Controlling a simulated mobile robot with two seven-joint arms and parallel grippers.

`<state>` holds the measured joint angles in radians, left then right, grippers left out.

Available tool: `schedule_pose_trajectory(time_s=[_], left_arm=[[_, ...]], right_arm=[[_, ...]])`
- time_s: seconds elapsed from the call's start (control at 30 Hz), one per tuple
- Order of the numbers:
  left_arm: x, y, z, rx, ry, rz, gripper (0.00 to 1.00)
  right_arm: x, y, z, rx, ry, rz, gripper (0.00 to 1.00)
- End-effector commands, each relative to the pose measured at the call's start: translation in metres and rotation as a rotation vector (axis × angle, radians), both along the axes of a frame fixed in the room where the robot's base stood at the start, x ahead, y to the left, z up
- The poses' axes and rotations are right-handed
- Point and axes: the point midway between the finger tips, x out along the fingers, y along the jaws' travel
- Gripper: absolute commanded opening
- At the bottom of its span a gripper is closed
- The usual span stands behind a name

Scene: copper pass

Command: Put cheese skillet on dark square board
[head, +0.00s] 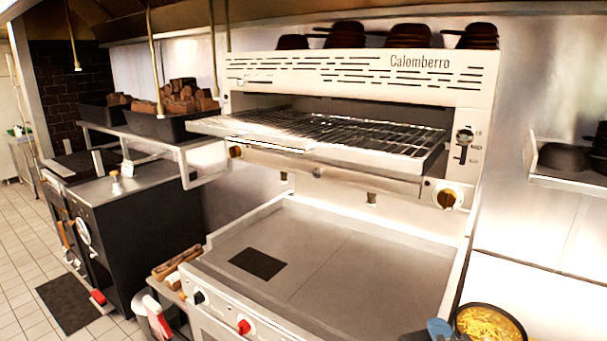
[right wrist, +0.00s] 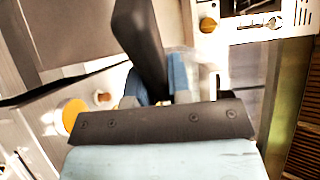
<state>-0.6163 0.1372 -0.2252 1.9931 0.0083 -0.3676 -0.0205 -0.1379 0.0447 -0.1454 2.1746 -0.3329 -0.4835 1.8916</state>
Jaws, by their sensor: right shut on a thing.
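The cheese skillet (head: 490,323) is a dark round pan filled with yellow shredded-looking food, at the bottom right of the head view, partly cut off by the frame edge. My right gripper (head: 438,328) shows its blue fingers just left of the pan and is shut on its handle. In the right wrist view a dark bar, which looks like the handle (right wrist: 140,40), runs up from the blue fingers (right wrist: 162,85). The dark square board (head: 257,263) lies flat and bare on the left part of the griddle, well left of the pan. My left gripper is not in view.
The griddle (head: 345,260) is clear around the board, with raised side and back edges. A salamander grill with a wire rack (head: 350,140) overhangs its back. A shelf with dark bowls (head: 562,158) is at right. Wood-filled bins (head: 180,125) stand at left.

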Motion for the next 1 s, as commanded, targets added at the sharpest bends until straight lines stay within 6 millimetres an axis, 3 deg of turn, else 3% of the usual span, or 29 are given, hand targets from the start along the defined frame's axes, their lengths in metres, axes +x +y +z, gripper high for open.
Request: schedule_pose_trajectory(time_s=[0.3, 0.43, 0.8, 1.0], left_arm=[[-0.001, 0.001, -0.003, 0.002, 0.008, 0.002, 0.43], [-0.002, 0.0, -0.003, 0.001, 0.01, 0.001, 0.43], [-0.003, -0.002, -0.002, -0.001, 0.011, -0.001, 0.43], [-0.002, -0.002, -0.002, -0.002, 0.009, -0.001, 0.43]], right_arm=[[-0.04, -0.001, -0.05, -0.002, 0.0, -0.004, 0.0], [-0.049, 0.0, -0.059, -0.004, -0.006, 0.001, 0.0], [-0.048, 0.0, -0.058, 0.001, -0.015, 0.0, 0.0], [-0.022, -0.001, -0.026, 0.001, -0.023, -0.005, 0.0]])
